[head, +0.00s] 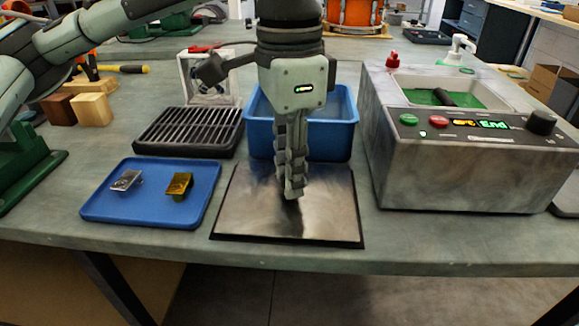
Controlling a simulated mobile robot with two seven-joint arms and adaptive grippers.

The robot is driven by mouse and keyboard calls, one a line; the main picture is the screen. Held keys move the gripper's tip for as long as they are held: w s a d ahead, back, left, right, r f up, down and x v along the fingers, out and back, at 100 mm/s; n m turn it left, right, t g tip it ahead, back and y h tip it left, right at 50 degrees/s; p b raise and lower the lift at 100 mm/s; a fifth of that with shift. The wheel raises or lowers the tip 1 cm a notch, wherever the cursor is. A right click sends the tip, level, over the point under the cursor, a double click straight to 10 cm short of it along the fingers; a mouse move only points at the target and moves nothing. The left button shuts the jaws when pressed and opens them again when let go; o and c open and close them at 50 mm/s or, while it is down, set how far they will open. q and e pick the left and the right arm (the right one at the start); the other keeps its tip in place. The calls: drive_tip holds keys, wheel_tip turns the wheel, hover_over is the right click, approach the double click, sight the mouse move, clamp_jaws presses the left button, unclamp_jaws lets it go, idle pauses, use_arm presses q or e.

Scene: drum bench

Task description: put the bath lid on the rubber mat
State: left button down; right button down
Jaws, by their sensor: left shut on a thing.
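The bath lid (250,208), a flat shiny metal plate, lies level over the rubber mat in front of the blue bin. Only a thin dark border of the rubber mat (335,243) shows along the lid's near and right edges. The lid looks to be down on the mat, but any small gap is too fine to tell. My left gripper (292,192) points straight down over the lid's middle and is shut on its handle, which the fingers mostly hide. My right gripper is not in view.
The grey bath (470,165) stands at right, its basin open with green inside and its display reading "End". A blue bin (335,140) stands behind the lid. A black rack (187,130) and a blue tray (130,212) with two small metal parts are at left.

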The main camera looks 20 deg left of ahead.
use_arm(q)
drive_tip(key=c, duration=1.3)
unclamp_jaws()
drive_tip(key=shift+f, duration=0.1)
wheel_tip(320, 180, up, 3)
drive_tip(key=shift+r+p, duration=0.1)
drive_tip(key=shift+p, duration=0.2)
drive_tip(key=shift+r, duration=0.9)
drive_tip(key=shift+r+p, duration=0.65)
drive_tip(key=shift+r, duration=3)
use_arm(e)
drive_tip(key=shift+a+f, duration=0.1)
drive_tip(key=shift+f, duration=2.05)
